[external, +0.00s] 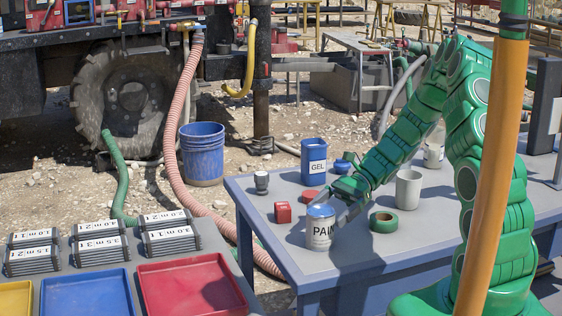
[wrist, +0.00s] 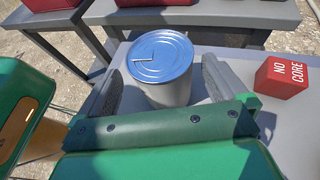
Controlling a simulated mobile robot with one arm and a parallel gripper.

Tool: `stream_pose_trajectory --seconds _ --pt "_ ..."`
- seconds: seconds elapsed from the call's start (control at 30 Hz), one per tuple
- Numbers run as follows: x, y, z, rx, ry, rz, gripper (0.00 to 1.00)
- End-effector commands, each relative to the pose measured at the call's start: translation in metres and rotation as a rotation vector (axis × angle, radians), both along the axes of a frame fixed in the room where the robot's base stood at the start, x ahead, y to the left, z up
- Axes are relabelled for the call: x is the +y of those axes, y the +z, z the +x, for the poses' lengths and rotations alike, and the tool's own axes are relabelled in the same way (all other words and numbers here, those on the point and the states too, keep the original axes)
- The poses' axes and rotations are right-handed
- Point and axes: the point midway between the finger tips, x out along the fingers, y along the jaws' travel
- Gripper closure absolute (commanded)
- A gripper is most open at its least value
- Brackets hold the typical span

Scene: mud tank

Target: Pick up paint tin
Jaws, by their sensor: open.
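The paint tin (external: 319,232) is a white can with a blue lid, labelled "PAIN…", standing upright near the front edge of the grey table. My gripper (external: 340,205) is at the tin, its fingers open on either side of it. In the wrist view the tin (wrist: 162,75) stands between the two grey fingers of my gripper (wrist: 164,85). Small gaps seem to show between the fingers and the can, though contact is hard to judge. The tin's lower part is hidden behind the gripper's palm in the wrist view.
A red block (external: 282,212) lies left of the tin; it reads "NO CORE" in the wrist view (wrist: 282,77). A green tape roll (external: 384,222) lies close to its right. A grey cup (external: 408,189), a blue GEL tub (external: 314,161) and a red disc (external: 311,195) stand behind.

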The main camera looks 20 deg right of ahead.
Motion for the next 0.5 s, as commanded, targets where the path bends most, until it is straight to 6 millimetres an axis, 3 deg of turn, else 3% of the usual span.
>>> stream_pose_trajectory --seconds 0.2,0.5 --pt "0.025 -0.01 -0.007 0.002 0.003 0.002 0.0" --pt "0.028 -0.013 -0.007 0.0 0.0 0.0 0.03"
